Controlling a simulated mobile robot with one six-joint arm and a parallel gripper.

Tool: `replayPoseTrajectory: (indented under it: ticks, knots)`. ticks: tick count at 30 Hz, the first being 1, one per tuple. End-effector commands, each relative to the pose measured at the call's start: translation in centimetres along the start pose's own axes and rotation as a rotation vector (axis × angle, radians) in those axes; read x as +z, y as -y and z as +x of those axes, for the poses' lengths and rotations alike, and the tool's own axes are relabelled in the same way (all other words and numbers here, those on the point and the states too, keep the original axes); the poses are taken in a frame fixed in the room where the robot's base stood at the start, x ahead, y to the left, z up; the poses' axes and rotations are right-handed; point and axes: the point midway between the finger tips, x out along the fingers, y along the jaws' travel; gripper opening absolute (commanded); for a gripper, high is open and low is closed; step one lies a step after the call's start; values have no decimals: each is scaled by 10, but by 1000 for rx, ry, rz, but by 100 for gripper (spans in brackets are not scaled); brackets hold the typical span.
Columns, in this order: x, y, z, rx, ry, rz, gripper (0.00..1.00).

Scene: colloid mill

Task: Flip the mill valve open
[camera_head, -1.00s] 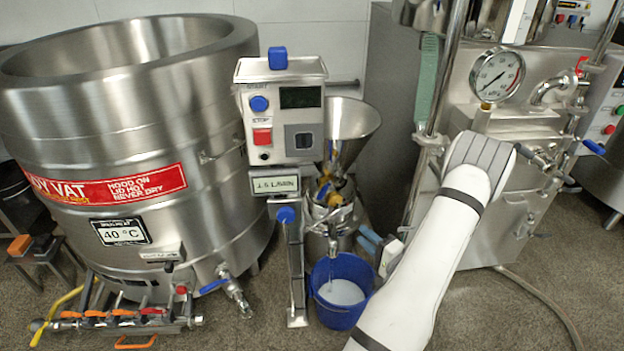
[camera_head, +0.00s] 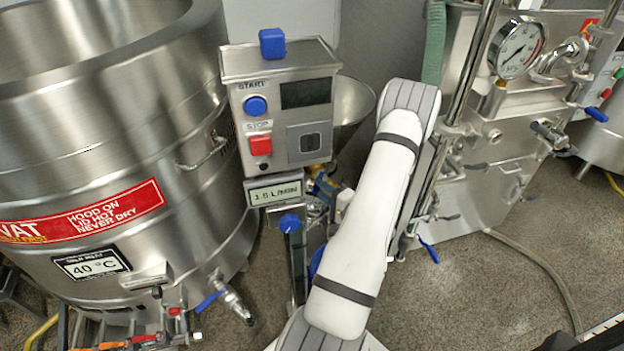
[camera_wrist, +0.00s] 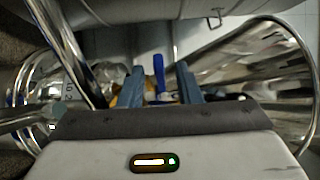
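The mill has a control box (camera_head: 282,110) with START and STOP buttons and a metal hopper (camera_head: 352,105) behind it. My arm hides most of the mill's lower part and outlet in the head view, and my gripper is hidden there too. In the wrist view my gripper (camera_wrist: 160,84) has its two blue-grey fingers apart. A blue lever (camera_wrist: 158,66) stands upright in the picture between and just beyond the fingertips. It looks like the mill valve handle; I cannot tell whether a finger touches it. Yellow fittings show near the left finger.
The large steel vat (camera_head: 90,150) stands at the left, with a blue-handled tap (camera_head: 212,300) low on it. A steel machine with a gauge (camera_head: 520,48) stands at the right. In the wrist view the hopper (camera_wrist: 255,65) is close at the right and shiny metal is close at the left.

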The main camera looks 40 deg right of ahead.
Motion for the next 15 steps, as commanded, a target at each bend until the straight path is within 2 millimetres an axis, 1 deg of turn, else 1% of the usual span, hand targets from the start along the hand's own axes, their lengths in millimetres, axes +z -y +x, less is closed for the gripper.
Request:
replayPoseTrajectory:
  ticks: [1, 3, 7, 10, 15]
  knots:
    - [0, 2, 9, 0, 1, -1, 31]
    - [-2, 2, 18, 0, -5, -2, 31]
    - [-5, 1, 33, 0, -10, -1, 31]
    - [-6, 1, 39, 0, -15, -1, 31]
    - [-7, 0, 41, 0, -17, 0, 31]
